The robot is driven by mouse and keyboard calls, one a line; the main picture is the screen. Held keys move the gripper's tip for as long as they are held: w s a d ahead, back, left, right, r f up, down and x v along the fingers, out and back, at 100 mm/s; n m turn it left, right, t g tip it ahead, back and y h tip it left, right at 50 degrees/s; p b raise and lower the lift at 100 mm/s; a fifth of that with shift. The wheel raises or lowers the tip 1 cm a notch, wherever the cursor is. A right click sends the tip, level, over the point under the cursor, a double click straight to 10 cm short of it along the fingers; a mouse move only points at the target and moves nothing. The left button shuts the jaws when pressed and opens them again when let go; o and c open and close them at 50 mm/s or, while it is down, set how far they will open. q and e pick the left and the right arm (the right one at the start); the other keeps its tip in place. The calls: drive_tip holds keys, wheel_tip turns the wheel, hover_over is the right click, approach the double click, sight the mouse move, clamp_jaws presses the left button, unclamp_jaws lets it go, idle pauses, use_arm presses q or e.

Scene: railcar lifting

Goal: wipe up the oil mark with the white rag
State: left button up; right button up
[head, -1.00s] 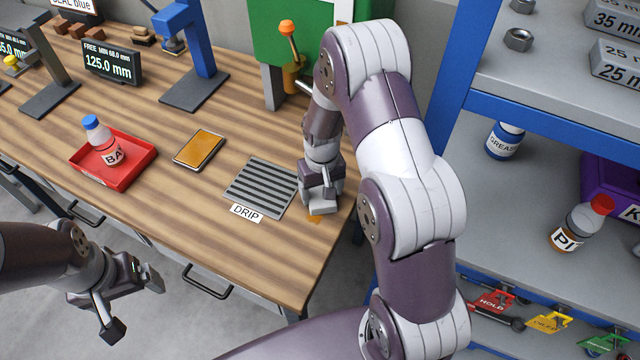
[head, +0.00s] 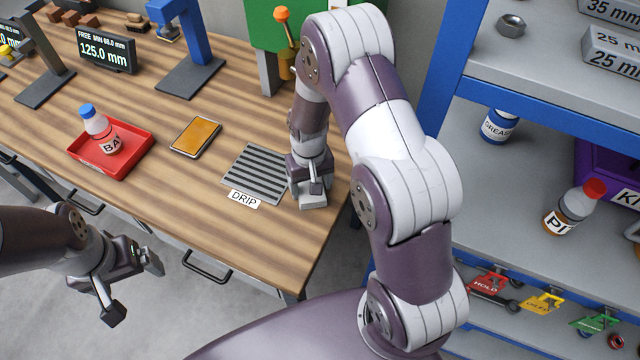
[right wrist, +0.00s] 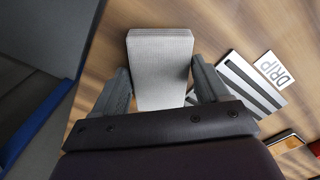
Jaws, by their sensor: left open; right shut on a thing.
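The white rag (right wrist: 160,60) is a pale, block-shaped pad in the right wrist view, between the two fingers of my right gripper (right wrist: 162,82). In the head view my right gripper (head: 311,182) is shut on the rag (head: 313,203), low at the worktop's right end, beside the drip grate. Whether the rag presses on the wood cannot be told for certain. No oil mark shows in either view now; the rag and gripper hide part of the wood. My left gripper (head: 134,286) is open and empty, off the worktop's front edge.
The drip grate (head: 258,172) with its DRIP label (head: 243,199) lies just left of the rag. An amber-topped tray (head: 195,136) and a red tray (head: 139,155) with a bottle (head: 101,130) lie farther left. A blue shelf rack (head: 447,100) stands right. The front worktop is clear.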

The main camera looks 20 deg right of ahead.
drive_tip(key=shift+w, duration=0.2)
drive_tip(key=shift+a+r, duration=0.1)
drive_tip(key=r+p, duration=0.1)
drive_tip(key=r, duration=0.1)
drive_tip(key=r+p, duration=0.4)
drive_tip(key=shift+w+a, duration=0.3)
drive_tip(key=shift+a, duration=0.1)
drive_tip(key=shift+c, duration=0.4)
drive_tip(key=shift+r+p, duration=0.1)
drive_tip(key=shift+p, duration=0.2)
drive_tip(key=shift+s+d, duration=0.1)
drive_tip(key=shift+d, duration=0.2)
wheel_tip(320, 180, up, 3)
drive_tip(key=p, duration=0.2)
drive_tip(key=shift+p, duration=0.35)
drive_tip(key=shift+s+f, duration=0.1)
drive_tip(key=shift+f, duration=0.1)
